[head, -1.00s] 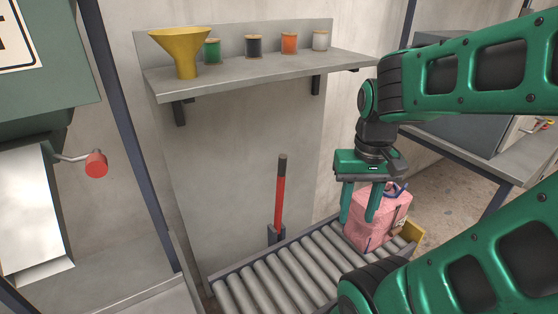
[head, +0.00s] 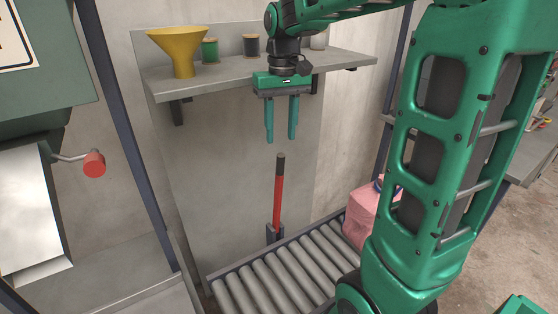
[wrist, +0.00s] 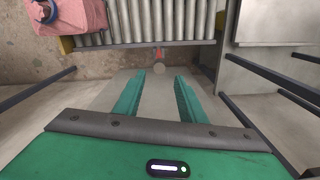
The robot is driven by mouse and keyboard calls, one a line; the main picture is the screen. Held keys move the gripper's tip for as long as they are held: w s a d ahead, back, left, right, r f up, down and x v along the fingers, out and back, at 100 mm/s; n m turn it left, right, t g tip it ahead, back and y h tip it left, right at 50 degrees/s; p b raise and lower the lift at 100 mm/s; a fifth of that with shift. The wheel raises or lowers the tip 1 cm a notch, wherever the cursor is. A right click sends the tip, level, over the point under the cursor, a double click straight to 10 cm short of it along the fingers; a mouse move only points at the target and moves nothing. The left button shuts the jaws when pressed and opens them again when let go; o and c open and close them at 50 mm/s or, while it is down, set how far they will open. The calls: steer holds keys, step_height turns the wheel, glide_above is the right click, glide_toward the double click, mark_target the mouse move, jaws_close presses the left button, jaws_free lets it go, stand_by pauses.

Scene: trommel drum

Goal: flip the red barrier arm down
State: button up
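The red barrier arm (head: 278,200) stands upright in a dark bracket (head: 275,233) at the back edge of the roller conveyor, with a black tip at its top. My gripper (head: 281,140) is open and empty, pointing down just above that black tip, apart from it in the head view. In the wrist view my two green fingers (wrist: 158,80) are spread, and the barrier arm (wrist: 159,58) shows small and end-on beyond and between their tips.
The roller conveyor (head: 268,283) runs below, with a pink bag (head: 362,212) at its right end, partly hidden by my arm. A wall shelf (head: 160,88) behind my gripper holds a yellow funnel (head: 183,52) and spools. A red-knobbed lever (head: 94,164) is at left.

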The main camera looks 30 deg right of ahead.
mark_target(280, 174)
step_height(280, 174, down, 9)
steer(key=shift+f, duration=0.15)
stand_by(0.4)
jaws_close()
